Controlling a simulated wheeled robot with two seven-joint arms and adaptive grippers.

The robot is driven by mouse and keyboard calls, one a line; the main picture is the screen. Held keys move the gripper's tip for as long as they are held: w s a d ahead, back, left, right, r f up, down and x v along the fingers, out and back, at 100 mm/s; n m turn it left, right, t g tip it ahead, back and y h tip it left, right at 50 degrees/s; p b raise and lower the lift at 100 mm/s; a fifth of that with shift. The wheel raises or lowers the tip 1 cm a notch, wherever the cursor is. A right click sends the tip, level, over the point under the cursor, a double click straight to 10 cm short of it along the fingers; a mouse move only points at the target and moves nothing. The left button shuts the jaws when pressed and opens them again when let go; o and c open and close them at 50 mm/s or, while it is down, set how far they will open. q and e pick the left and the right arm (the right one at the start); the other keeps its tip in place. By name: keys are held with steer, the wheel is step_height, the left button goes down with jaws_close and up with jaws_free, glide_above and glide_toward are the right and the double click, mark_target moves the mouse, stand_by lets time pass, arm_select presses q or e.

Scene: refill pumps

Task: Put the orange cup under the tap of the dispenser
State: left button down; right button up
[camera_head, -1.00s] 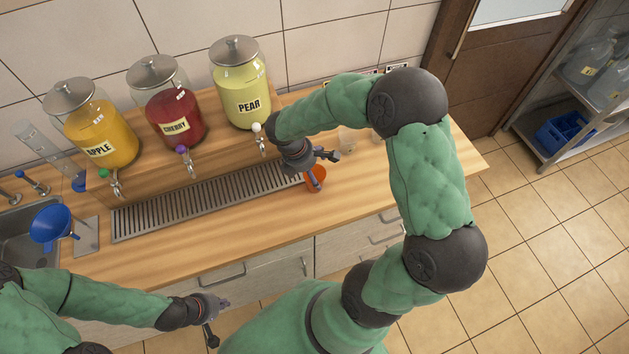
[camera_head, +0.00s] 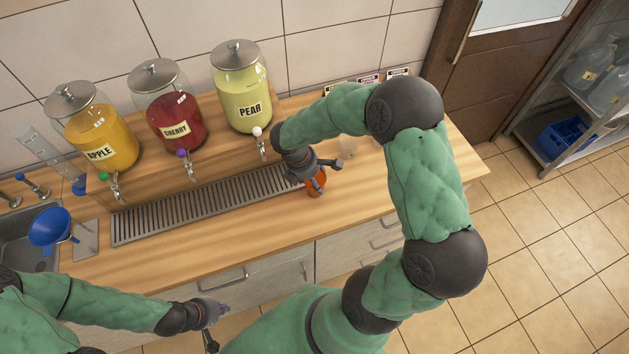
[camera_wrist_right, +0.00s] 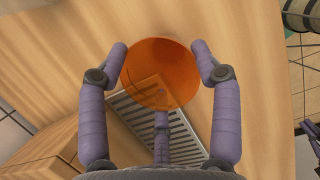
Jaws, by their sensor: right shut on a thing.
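The orange cup (camera_head: 316,187) stands on the wooden counter just past the right end of the drip grille. My right gripper (camera_head: 320,178) is shut on it; in the right wrist view the cup (camera_wrist_right: 160,75) sits between the purple fingers, its wide round opening facing the camera. Three glass dispensers stand on the raised shelf behind the grille: apple (camera_head: 105,140), cherry (camera_head: 172,115) and pear (camera_head: 245,102). The pear tap (camera_head: 261,148) has a white knob and is closest to the cup, up and left of it. My left gripper (camera_head: 221,325) is open and empty in front of the counter.
The drip grille (camera_head: 200,204) runs along the counter below the taps, with nothing on it. The front strip of counter is clear.

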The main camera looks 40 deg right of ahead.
steer(key=shift+r, duration=0.45)
steer(key=s+a+r+p, duration=0.1)
steer(key=s+a+r, duration=0.2)
steer(key=s+r, duration=0.3)
steer(key=s+a+r+p, duration=0.1)
steer(key=s+a+r, duration=0.2)
steer(key=s+r, duration=0.3)
steer(key=shift+s+a, duration=0.25)
